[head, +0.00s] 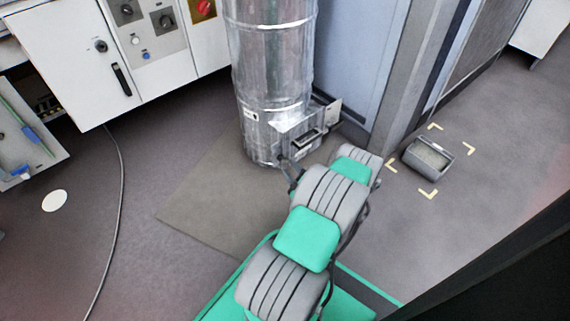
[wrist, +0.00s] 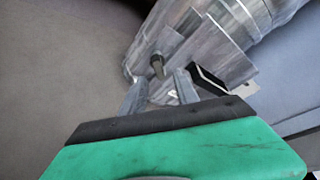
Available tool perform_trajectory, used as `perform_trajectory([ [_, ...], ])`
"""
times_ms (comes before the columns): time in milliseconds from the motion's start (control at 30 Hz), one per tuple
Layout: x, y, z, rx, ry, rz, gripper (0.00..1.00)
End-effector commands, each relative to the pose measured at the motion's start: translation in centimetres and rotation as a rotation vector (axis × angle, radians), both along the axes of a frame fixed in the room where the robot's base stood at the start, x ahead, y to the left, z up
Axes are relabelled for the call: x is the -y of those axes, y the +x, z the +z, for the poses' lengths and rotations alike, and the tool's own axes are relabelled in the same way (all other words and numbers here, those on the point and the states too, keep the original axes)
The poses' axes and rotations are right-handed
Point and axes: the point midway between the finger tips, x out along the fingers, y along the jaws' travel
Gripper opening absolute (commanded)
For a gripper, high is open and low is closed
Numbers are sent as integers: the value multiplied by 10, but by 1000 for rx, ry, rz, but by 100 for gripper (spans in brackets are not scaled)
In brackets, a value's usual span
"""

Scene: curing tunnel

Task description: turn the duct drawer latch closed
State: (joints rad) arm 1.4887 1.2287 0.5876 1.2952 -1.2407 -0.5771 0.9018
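The silver duct (head: 272,70) stands upright, with a boxy metal drawer housing (head: 309,140) low on its right side. The housing has a dark rectangular slot or handle, which also shows in the wrist view (wrist: 207,80). A small dark latch lever (wrist: 157,66) sticks out from the metal face in the wrist view. My gripper (wrist: 159,91) is open, its two grey fingers apart, with the lever just beyond and between the fingertips. I cannot tell whether they touch it. In the head view my gripper (head: 286,165) is at the duct's foot, and the lever is hard to make out.
A grey open-topped bin (head: 428,157) sits on the floor at right, inside yellow corner marks. A white control cabinet (head: 85,60) stands at left. A cable (head: 118,190) runs along the floor. A flat brown mat (head: 205,205) lies before the duct.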

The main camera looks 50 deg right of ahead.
Motion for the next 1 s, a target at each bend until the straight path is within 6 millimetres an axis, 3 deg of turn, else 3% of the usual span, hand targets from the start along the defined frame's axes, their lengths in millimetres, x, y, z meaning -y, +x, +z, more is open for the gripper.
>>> perform_trajectory([
  [100,10,22,-11,-2,-5,8,36],
  [300,24,46,-16,-2,-2,8,36],
  [600,26,50,-14,-3,-3,6,36],
  [1000,27,49,-14,-3,-2,5,3],
])
